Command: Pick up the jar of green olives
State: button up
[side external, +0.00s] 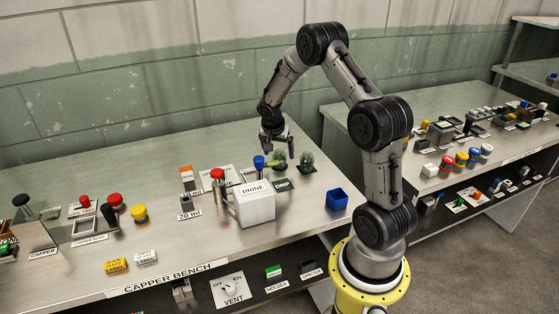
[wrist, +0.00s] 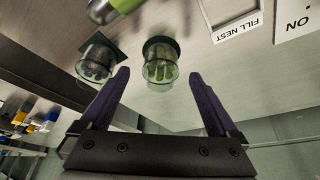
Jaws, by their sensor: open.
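The jar of green olives (wrist: 160,68) is a clear glass jar with green contents, standing on a small dark pad in the wrist view. It also shows in the side external view (side external: 280,160), just below my gripper. My gripper (wrist: 159,74) is open and empty, with the jar ahead and between the lines of its two purple fingers. In the side external view my gripper (side external: 276,138) points down above the bench. A second clear jar with dark contents (wrist: 97,62) stands close to the left in the wrist view, and to the right in the side view (side external: 306,160).
A silver and green nozzle (wrist: 115,8) with a blue top (side external: 259,162) is close to the jars. A white BRINE box (side external: 254,203), a DRIP pad (side external: 283,184) and a blue open bin (side external: 337,199) are nearby. Bare bench lies behind the jars.

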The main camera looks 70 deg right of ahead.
aim_at(279, 153)
jog(key=shift+x, duration=1.95)
jog(key=shift+w+r, duration=0.1)
jog(key=shift+w, duration=0.05)
grip_shut()
